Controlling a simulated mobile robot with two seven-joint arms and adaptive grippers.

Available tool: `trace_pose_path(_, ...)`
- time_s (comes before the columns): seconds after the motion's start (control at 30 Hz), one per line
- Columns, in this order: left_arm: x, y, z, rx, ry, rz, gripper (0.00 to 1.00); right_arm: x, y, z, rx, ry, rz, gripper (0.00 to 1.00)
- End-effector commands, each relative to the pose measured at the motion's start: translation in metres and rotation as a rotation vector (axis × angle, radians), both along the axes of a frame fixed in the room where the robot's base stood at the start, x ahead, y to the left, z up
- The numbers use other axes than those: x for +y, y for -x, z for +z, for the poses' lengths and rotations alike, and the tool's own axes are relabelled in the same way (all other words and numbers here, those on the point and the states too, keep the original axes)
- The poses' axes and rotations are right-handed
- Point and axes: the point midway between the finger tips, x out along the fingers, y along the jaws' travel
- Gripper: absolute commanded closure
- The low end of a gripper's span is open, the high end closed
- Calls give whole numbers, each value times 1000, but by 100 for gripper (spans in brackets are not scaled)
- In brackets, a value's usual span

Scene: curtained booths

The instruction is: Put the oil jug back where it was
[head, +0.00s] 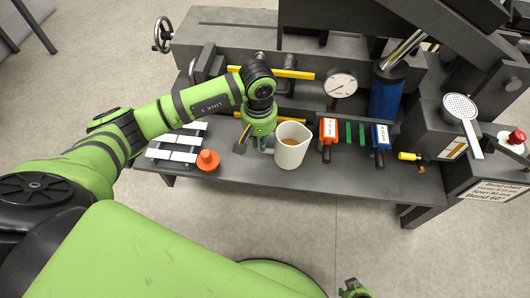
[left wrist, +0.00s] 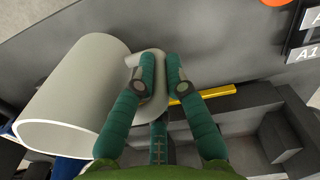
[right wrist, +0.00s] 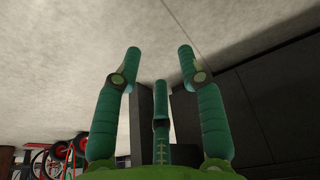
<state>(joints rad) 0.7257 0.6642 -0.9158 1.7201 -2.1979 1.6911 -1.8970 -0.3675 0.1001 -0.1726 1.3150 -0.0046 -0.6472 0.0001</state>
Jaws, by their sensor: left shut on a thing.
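The oil jug (head: 293,156) is a white, open-topped jug with amber liquid inside. It is upright at the middle of the grey bench near its front edge; I cannot tell whether its base touches the bench. My left gripper (head: 266,146) is on its left side, shut on the jug's handle. In the left wrist view the jug (left wrist: 72,92) lies left of the fingers, and the curved handle is between the fingertips of the left gripper (left wrist: 160,72). My right gripper (right wrist: 159,62) is open and empty, with bare floor beyond its fingers.
Left of the jug are an orange-red squat container (head: 208,161) and pale labelled strips (head: 176,146). Right of it are an orange block (head: 328,132), a blue block (head: 380,136) and a yellow-handled tool (head: 410,157). A dial gauge (head: 341,84) and a blue cylinder (head: 386,95) stand behind.

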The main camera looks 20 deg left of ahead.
Motion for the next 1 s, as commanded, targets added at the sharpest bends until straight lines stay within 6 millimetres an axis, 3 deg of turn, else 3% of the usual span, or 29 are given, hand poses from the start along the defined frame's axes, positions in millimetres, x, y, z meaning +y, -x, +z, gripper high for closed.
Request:
trace_pose_path(0.4,-1,0,-44,1,3,0,100,1,3,1,20,1,-3,60)
trace_pose_path(0.77,0,-1,-50,-3,1,-1,100,1,5,1,34,2,-6,60)
trace_pose_path(0.8,0,0,-51,-1,0,-1,82,1,5,4,37,2,-7,60)
trace_pose_path(0.87,0,0,-50,-1,0,-1,63,1,5,5,36,2,-7,60)
trace_pose_path(1.0,0,0,-49,0,1,-1,63,1,5,5,36,2,-7,60)
